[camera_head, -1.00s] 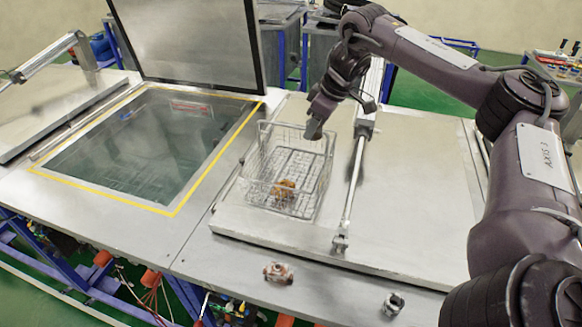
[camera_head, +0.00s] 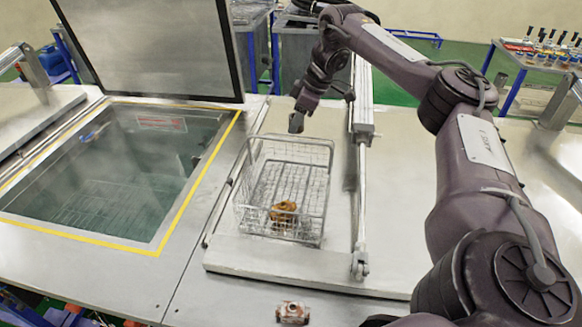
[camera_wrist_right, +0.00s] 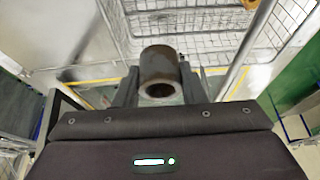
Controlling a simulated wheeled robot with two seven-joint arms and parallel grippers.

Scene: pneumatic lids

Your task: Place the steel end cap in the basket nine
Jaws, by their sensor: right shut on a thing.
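My right gripper (camera_head: 298,112) is shut on a dark grey hollow cylinder, the steel end cap (camera_wrist_right: 160,72). The cap's open round end faces the camera in the right wrist view. In the head view the cap (camera_head: 296,123) hangs just above the far rim of the wire basket (camera_head: 322,190). The basket stands on the closed metal lid, and its mesh also shows in the right wrist view (camera_wrist_right: 205,50). I cannot read any number on it. An orange-brown part (camera_head: 284,211) lies inside the basket. My left gripper is not in view.
A reddish-white fitting (camera_head: 293,312) lies on the front ledge. A pneumatic rod (camera_head: 361,200) runs right of the basket. The open tank (camera_head: 120,180) with its raised lid (camera_head: 150,45) is to the left. The lid surface (camera_head: 400,240) right of the rod is partly covered by my arm.

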